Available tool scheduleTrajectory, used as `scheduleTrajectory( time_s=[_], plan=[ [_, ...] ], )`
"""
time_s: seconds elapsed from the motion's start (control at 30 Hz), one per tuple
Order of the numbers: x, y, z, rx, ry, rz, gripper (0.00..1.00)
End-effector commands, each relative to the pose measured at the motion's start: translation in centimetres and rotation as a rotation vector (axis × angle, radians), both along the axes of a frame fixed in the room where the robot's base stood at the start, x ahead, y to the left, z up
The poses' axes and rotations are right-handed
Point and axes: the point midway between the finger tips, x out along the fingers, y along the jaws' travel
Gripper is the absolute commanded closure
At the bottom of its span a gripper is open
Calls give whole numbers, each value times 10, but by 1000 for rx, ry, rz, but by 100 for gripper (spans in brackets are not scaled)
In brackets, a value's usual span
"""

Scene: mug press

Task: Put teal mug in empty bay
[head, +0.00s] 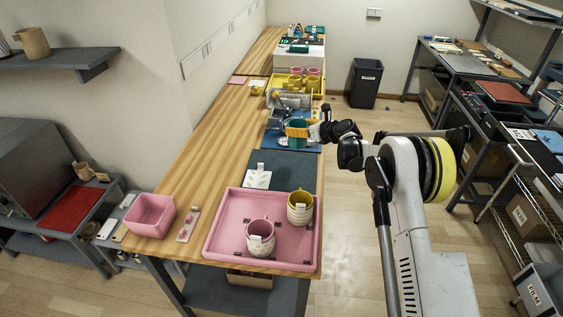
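The teal mug (298,142) shows midway down the long wooden table, at the blue mat (308,149). A pink tray (213,243) nearest me holds a pinkish-white mug (260,241) and a yellow-and-white mug (300,209). I cannot make out which place is the empty bay.
A dark mat (290,170) with a white card (257,178) lies between tray and blue mat. A pink bin (151,215) stands at the table's near left corner. A yellow tray (289,97) with pink mugs is beyond. My arm extends along the table's right side, over open floor.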

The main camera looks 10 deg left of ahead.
Motion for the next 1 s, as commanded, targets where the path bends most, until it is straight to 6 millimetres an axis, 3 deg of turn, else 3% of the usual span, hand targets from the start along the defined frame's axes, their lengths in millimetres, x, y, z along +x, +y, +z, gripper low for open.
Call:
scheduleTrajectory(
  time_s=[0.2,0.37,0.57,0.77,1.0],
  plan=[
    [-39,39,-35,0,-2,2,73],
    [-55,55,-48,0,-2,-1,73],
    [-60,59,-59,0,-1,-2,73],
    [-60,58,-90,0,-1,-2,73],
    [-60,58,-90,0,-1,-2,73]
  ],
)
